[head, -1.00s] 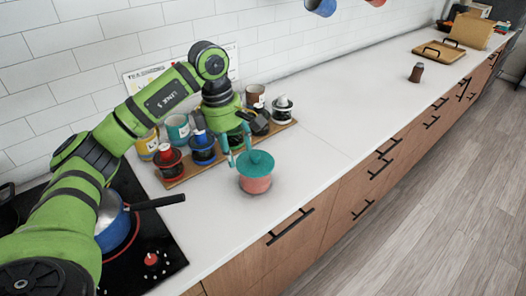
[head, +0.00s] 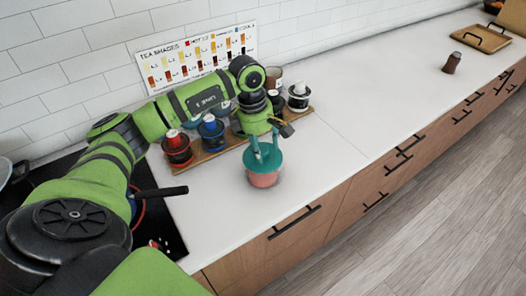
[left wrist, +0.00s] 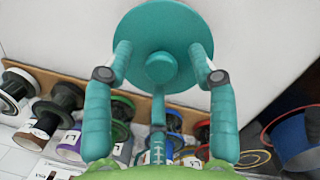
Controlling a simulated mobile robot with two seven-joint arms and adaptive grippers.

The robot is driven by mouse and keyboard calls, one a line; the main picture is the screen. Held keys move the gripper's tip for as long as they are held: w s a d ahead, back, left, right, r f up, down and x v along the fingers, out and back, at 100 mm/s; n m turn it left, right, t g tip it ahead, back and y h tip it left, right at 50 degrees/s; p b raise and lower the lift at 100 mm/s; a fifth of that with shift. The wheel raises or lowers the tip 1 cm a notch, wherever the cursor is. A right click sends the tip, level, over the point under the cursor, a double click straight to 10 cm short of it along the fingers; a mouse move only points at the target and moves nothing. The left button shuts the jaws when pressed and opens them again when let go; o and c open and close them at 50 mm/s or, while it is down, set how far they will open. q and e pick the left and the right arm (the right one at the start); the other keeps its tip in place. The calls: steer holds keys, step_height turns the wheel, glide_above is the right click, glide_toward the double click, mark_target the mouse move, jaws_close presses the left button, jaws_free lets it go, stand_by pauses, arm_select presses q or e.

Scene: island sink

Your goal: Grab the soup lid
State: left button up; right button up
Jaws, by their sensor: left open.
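The soup lid (head: 274,161) is a teal disc with a round knob. It sits on a pink soup pot (head: 263,180) on the white counter. In the left wrist view the lid (left wrist: 160,25) and its knob (left wrist: 161,68) face the camera. My left gripper (head: 263,148) is just above the lid in the head view. In the left wrist view its teal fingers (left wrist: 161,75) are spread open, one on each side of the knob. I cannot tell whether any finger touches the knob. My right gripper is not in view.
A wooden rack (head: 236,143) with several cups and jars stands behind the pot by the wall. A black stovetop (head: 165,228) with a pan is at the left. A brown shaker (head: 452,62) stands far right. The counter right of the pot is clear.

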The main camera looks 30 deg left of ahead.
arm_select(q)
steer(key=shift+f, duration=0.1)
steer(key=c, duration=0.9)
steer(key=shift+c, duration=0.7)
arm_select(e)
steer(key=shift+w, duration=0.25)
